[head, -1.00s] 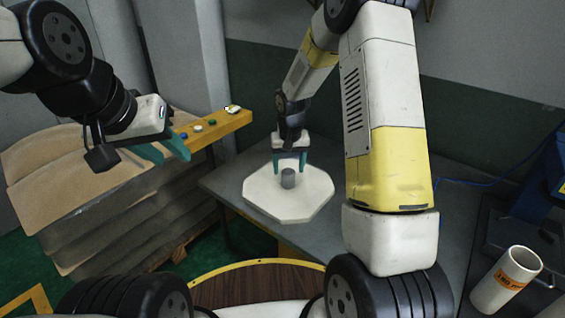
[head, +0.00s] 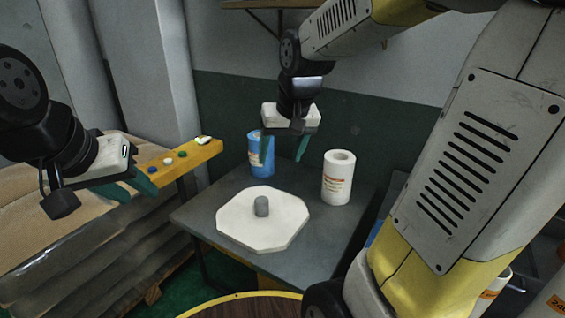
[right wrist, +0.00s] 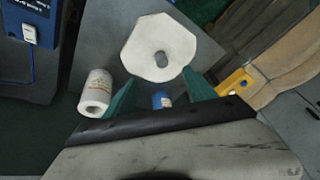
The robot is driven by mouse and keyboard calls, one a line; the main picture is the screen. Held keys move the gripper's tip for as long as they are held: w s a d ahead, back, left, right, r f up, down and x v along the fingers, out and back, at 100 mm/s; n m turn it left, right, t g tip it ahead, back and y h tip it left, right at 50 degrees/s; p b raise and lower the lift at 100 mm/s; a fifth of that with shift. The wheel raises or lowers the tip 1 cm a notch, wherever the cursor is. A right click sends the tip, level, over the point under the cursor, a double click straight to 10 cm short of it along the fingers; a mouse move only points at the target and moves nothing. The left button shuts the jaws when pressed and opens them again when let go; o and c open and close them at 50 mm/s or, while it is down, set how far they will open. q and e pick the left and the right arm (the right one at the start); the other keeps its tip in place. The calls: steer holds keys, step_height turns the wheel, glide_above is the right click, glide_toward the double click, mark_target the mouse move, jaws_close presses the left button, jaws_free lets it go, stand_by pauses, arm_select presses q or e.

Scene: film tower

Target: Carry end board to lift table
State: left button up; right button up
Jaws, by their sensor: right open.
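The end board (head: 240,225) is a white eight-sided plate with a grey knob (head: 261,206) standing up from its middle. It lies flat on a grey table (head: 330,225). The board also shows in the right wrist view (right wrist: 140,50), apart from the fingers. My right gripper (head: 284,150) is open and empty, above and behind the board, over the far part of the table. My left gripper (head: 129,187) is at the left, with its teal fingers apart and nothing between them, near the yellow beam.
A blue can (head: 261,155) and a white roll (head: 338,180) stand at the table's back, near my right gripper. A yellow beam (head: 190,160) with coloured buttons is at the left, by stacked brown sheets (head: 60,240). The table's front right is clear.

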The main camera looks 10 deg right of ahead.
steer(key=s+r+t+y, duration=0.1)
steer(key=s+r+t, duration=0.1)
steer(key=s, duration=1)
steer(key=shift+s+r, duration=0.25)
steer(key=shift+r, duration=0.3)
steer(key=shift+c, duration=0.2)
